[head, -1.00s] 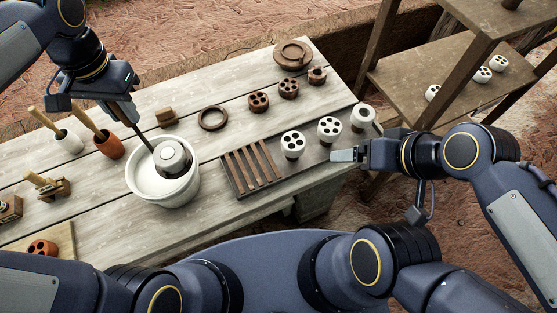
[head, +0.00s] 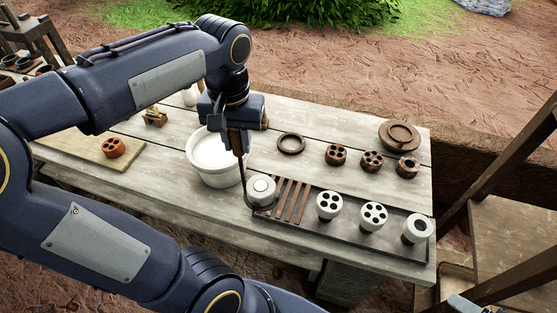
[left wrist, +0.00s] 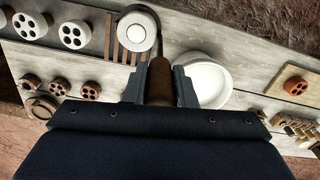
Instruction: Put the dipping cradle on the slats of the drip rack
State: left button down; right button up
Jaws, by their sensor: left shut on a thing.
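My left gripper (head: 236,132) is shut on the upright brown handle (left wrist: 160,80) of the dipping cradle. Its thin dark rod (head: 241,172) runs down to a hook under a pale round piece (head: 261,190), which also shows in the left wrist view (left wrist: 138,30). The piece is at the left end of the brown slats (head: 292,200) of the drip rack, partly over them. I cannot tell whether the cradle touches the rack. The slats also show in the wrist view (left wrist: 115,49). Only a tip of my right gripper (head: 464,303) shows at the lower right edge.
A white bucket of pale liquid (head: 213,152) stands just left of the rack. Several white holed pieces (head: 373,215) stand on the dark tray (head: 345,236) right of the slats. Brown holed pieces (head: 371,160) and a brown ring (head: 291,142) lie behind.

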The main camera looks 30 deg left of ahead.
pick_arm(q)
jog(key=w+d+f+p, duration=0.1)
jog(key=w+d+f, duration=0.1)
jog(key=w+f, duration=0.6)
jog(key=shift+w+d+f, duration=0.2)
jog(key=shift+w+f, duration=0.1)
jog(key=shift+f, duration=1)
jog(key=shift+f, duration=0.15)
jog(key=c, duration=1.2)
grip_release()
